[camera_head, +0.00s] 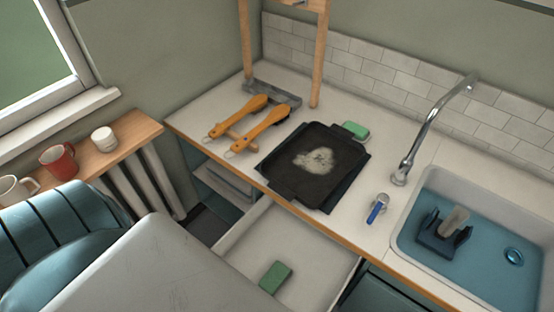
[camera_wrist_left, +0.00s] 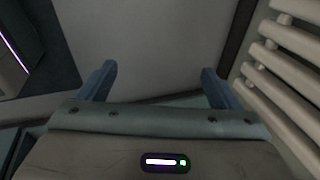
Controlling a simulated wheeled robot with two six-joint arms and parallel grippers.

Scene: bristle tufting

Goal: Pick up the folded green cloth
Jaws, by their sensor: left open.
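The folded green cloth (camera_head: 275,277) looks like a small flat green block lying on the floor of an open white drawer (camera_head: 310,250) in the head view. My left gripper's fingers cannot be made out in the head view. My right gripper is not in view.
A dark tray (camera_head: 313,190) and two orange-handled tools (camera_head: 262,130) lie on the counter. A second green piece (camera_head: 355,130) lies behind the tray. The sink (camera_head: 480,285) is at right. A shelf with mugs (camera_head: 59,160) stands above a radiator (camera_wrist_left: 285,70) at left.

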